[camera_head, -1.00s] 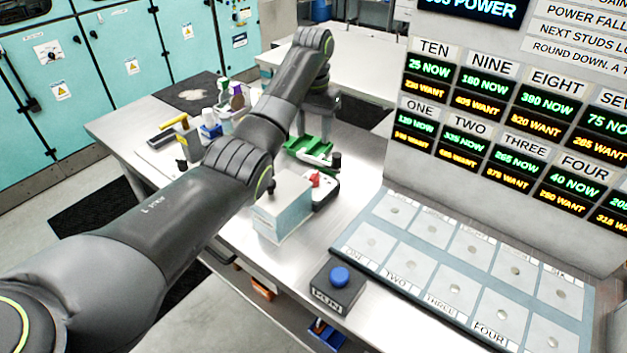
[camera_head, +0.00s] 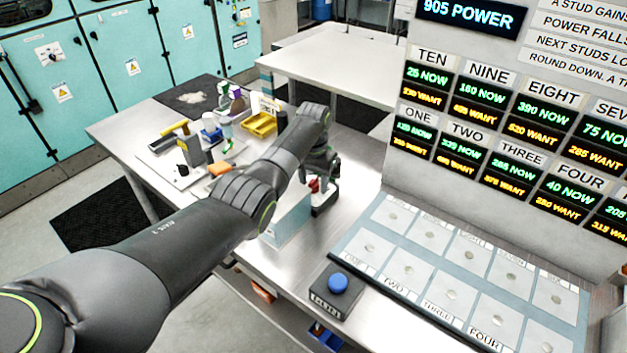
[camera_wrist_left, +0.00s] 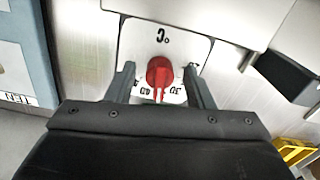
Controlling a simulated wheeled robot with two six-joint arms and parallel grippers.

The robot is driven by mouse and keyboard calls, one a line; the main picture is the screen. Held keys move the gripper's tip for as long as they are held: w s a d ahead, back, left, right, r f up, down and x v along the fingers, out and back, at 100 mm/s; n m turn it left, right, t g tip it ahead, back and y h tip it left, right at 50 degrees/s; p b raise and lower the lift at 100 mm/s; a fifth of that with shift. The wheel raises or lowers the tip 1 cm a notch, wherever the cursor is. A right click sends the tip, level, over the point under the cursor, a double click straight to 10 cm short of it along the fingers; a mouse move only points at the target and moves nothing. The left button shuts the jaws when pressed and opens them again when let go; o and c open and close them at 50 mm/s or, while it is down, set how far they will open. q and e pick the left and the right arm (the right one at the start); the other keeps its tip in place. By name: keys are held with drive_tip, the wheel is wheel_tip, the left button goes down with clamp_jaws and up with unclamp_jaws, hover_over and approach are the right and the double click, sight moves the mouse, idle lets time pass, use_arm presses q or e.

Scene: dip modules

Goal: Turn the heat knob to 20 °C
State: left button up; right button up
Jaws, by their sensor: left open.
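The red heat knob (camera_wrist_left: 158,72) sits on a white dial plate (camera_wrist_left: 136,40) in the left wrist view. Its pointer end faces the bottom of that view. The plate has a °C mark and numbers around the knob, small and partly hidden, so I cannot read the setting. My left gripper (camera_wrist_left: 160,68) is open, with one finger on each side of the knob and a visible gap to each. In the head view the red knob (camera_head: 314,185) shows just below my left gripper, whose fingers are mostly hidden by the wrist. My right gripper is not in view.
A pale box (camera_head: 287,222) stands beside the dial unit. A blue push button (camera_head: 338,283) on a dark base and a panel of numbered plates (camera_head: 400,262) lie to the right. A yellow tray (camera_head: 262,123) and small items stand farther back.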

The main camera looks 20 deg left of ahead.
use_arm(q)
drive_tip(key=c, duration=1)
drive_tip(key=shift+n, duration=0.4)
drive_tip(key=shift+r+n+p, duration=0.15)
drive_tip(key=shift+n+p, duration=0.65)
drive_tip(key=shift+n, duration=0.1)
drive_tip(key=n+p, duration=0.1)
drive_tip(key=n, duration=0.2)
drive_tip(key=shift+n, duration=0.3)
drive_tip(key=n+p, duration=0.1)
drive_tip(key=n, duration=0.5)
drive_tip(key=shift+w, duration=0.1)
drive_tip(key=n, duration=0.6)
drive_tip(key=shift+n+p, duration=0.4)
